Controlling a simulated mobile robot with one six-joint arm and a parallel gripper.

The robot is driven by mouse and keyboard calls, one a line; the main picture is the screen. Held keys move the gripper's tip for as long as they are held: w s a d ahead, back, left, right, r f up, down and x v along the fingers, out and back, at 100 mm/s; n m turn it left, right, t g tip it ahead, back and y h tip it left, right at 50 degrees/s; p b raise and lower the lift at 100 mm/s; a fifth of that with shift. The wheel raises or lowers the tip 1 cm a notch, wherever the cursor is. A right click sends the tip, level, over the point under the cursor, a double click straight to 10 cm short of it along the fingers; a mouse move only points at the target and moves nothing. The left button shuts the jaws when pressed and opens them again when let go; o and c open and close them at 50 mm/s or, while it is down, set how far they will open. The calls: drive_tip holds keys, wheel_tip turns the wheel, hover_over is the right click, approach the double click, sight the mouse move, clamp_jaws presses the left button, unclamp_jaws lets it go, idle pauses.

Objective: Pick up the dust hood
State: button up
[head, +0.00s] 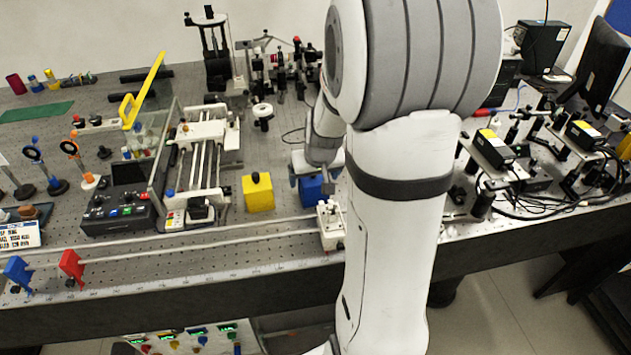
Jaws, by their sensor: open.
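A blue box-shaped hood (311,191) stands on the perforated bench, left of my arm. A yellow box-shaped hood (258,194) with a dark knob on top stands to its left. The view does not show which of the two is the dust hood. My gripper (313,173) is open and points down at the blue hood's top. Its fingers show on either side of the top, but I cannot tell whether they touch it. The gripper and wrist hide the top of the blue hood.
A small white device (330,224) stands just in front of the blue hood. A railed instrument (203,155) lies left of the yellow hood. Optics mounts (285,72) stand behind, and cabled boxes (493,147) crowd the right. Pale rails (190,239) run along the front edge.

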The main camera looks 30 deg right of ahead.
drive_tip(key=shift+w+f, duration=0.2)
drive_tip(key=shift+f, duration=0.35)
drive_tip(key=shift+c, duration=0.4)
drive_tip(key=c, duration=1)
drive_tip(key=shift+o, duration=0.2)
